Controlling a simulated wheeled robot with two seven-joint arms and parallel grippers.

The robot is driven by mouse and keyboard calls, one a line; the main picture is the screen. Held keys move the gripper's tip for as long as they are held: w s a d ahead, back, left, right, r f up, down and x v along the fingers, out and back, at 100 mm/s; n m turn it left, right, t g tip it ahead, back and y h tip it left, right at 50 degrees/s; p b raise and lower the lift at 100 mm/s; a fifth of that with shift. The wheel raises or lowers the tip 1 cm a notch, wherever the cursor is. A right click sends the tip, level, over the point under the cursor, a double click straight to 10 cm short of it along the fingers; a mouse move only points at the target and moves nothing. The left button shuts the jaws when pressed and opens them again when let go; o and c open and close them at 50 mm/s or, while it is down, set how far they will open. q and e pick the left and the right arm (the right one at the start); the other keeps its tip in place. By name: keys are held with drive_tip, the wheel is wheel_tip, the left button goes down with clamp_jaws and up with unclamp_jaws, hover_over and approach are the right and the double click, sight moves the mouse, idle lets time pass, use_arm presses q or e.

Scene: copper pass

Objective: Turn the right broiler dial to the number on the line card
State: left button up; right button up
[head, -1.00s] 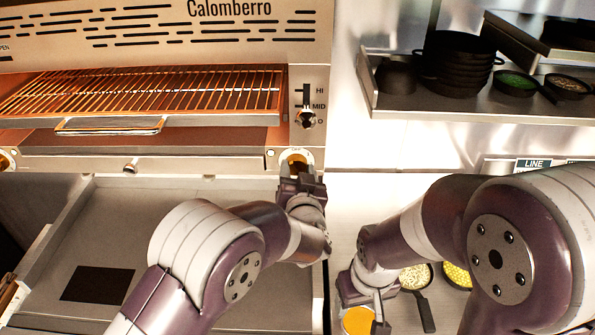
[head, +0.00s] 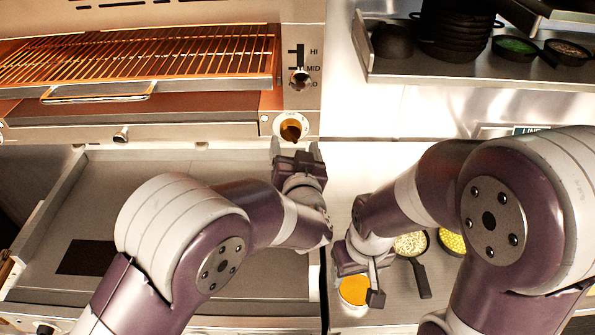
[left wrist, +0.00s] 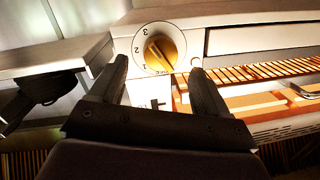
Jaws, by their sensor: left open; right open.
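The right broiler dial (head: 291,128) is a brass knob on a pale round plate at the lower right corner of the broiler. In the left wrist view the dial (left wrist: 160,52) shows the numbers 1, 2 and 3 around its plate. My left gripper (head: 297,150) is open just below the dial, its fingers apart and empty. In the left wrist view my left gripper (left wrist: 156,72) has a finger on each side of the knob, short of it. My right gripper (head: 362,285) is low by an orange-filled pan, its fingertips unclear. The line card (head: 530,131) is mostly hidden behind my right arm; its number is not readable.
The broiler rack (head: 150,60) glows orange at upper left, with a slide switch (head: 300,70) above the dial. A shelf (head: 450,68) with dark pans is at upper right. Small pans (head: 410,244) of food sit on the counter near my right arm.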

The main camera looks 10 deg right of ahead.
use_arm(q)
drive_tip(key=s+b, duration=0.2)
drive_tip(key=s, duration=0.6)
drive_tip(key=shift+s+a+r, duration=0.15)
drive_tip(key=shift+a+r, duration=0.1)
drive_tip(key=shift+a, duration=0.15)
